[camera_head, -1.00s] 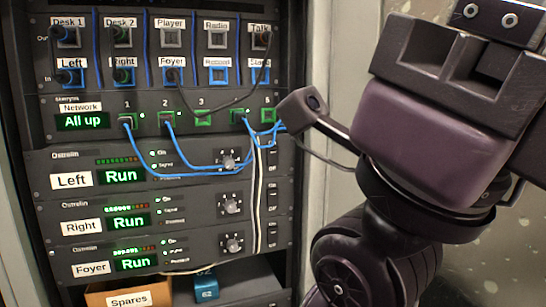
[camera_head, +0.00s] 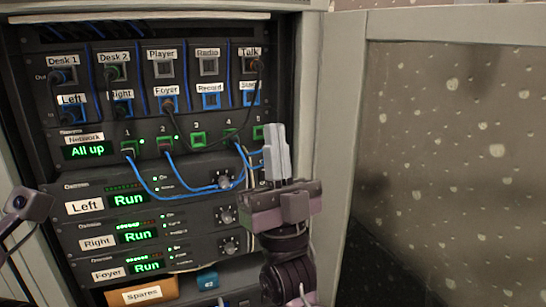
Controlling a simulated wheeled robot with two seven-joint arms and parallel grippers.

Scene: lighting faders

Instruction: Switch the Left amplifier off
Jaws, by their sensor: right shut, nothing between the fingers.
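The Left amplifier (camera_head: 180,200) is a dark rack unit with a white "Left" label (camera_head: 85,206), a lit green "Run" display (camera_head: 128,200) and a knob (camera_head: 225,182). Blue cables hang across its front. My right gripper (camera_head: 275,135) points upward with its pale fingers together and empty. It stands in front of the right end of the rack and hides most of that end of the Left amplifier, so its switch there cannot be made out. A dark part of my left arm shows at the left edge; the left gripper itself is out of view.
Below are the Right amplifier (camera_head: 180,237) and Foyer amplifier (camera_head: 205,262), both showing "Run". Above are the Network switch (camera_head: 85,151) reading "All up" and a patch panel. A Spares box (camera_head: 140,291) sits underneath.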

